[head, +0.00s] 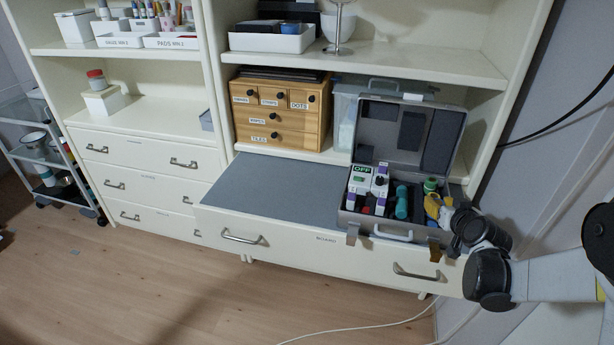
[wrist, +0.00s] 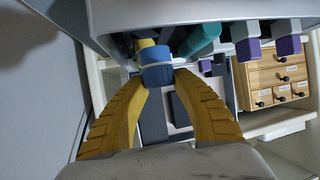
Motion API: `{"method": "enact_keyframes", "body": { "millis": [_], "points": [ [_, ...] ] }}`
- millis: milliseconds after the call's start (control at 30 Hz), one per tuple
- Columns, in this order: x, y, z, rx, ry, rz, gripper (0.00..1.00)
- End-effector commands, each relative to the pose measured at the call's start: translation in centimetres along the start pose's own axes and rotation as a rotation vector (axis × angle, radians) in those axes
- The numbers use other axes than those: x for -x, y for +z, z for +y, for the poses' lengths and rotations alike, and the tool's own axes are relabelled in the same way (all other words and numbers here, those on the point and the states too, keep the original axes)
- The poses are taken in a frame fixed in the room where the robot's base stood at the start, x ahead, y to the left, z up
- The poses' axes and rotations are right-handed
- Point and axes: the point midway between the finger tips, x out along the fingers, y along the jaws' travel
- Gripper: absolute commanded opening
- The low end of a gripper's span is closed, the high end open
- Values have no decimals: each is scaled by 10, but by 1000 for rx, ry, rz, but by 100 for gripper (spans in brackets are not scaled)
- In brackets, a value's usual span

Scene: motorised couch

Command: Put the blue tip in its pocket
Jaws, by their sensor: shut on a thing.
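My gripper (wrist: 157,75) has ribbed yellow fingers, shut on the blue tip (wrist: 156,55), a short blue cylinder with a paler band. In the head view my gripper (head: 440,212) is at the right front corner of the open grey case (head: 375,226), where the blue tip is hard to make out. In the wrist view the case wall (wrist: 230,12) is just beyond the tip; whether they touch is unclear. A teal cylinder (head: 402,203) lies inside, also seen in the wrist view (wrist: 200,40). The tip's pocket cannot be made out.
The case stands on a grey-topped drawer unit (head: 275,190), clear to its left. Inside are a white device marked OFF (head: 362,172), purple-ended parts and a green roll (head: 430,184). The open lid (head: 410,130) rises behind. A wooden drawer box (head: 280,110) stands back left.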

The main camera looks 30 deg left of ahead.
Motion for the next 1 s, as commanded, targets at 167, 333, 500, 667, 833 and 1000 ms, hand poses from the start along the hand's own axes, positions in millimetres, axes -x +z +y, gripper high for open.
{"method": "enact_keyframes", "body": {
  "millis": [167, 333, 500, 667, 833, 1000],
  "points": [
    [-10, 18, 0, 0, 1, 0, 12],
    [-19, 38, 0, 0, 1, 0, 10],
    [-18, 37, 0, 0, 0, -1, 0],
    [-18, 37, 0, 0, 0, 0, 51],
    [-18, 36, 0, 0, 0, 0, 53],
    [-17, 35, 0, 0, 0, 0, 53]
  ]
}}
